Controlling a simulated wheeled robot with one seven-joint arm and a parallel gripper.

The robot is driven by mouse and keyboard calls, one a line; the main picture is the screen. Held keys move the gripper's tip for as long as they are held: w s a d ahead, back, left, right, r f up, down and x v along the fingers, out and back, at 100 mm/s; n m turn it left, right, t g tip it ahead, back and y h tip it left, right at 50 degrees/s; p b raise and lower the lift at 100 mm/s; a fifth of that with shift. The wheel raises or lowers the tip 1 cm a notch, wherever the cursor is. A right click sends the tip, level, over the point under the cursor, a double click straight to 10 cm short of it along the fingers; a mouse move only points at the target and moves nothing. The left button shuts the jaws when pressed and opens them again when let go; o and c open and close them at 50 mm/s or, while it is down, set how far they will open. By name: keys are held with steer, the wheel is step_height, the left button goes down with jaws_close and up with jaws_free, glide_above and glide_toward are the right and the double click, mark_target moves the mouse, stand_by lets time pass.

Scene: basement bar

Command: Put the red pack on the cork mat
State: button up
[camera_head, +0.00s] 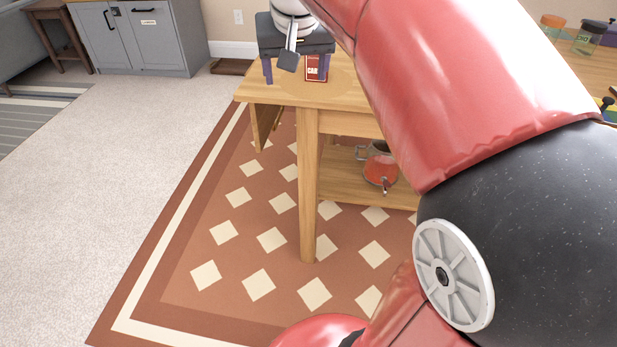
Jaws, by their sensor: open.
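The red pack (315,69), with a pale label, stands upright near the far end of the wooden table. My gripper (296,80) is dark with two purple-grey fingers spread wide, pointing down at the table. It is open, with the pack by its right finger. I cannot tell whether that finger touches the pack. My arm hides the right part of the table.
Jars (587,38) stand on a wooden surface at the right. A patterned rug (240,230) lies below. A grey cabinet (140,38) and a stool (58,35) stand at the back left.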

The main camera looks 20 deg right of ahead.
steer(key=s+a+f+n, duration=0.1)
steer(key=s+a+f, duration=0.2)
steer(key=s+f, duration=0.5)
steer(key=s+a+f+n+y, duration=0.1)
steer(key=s+a+f+n, duration=0.1)
steer(key=s+f, duration=0.5)
steer(key=s+a, duration=0.1)
steer(key=s, duration=0.2)
steer(key=shift+f+t+y, duration=0.3)
steer(key=shift+f+t, duration=0.05)
steer(key=shift+t, duration=0.05)
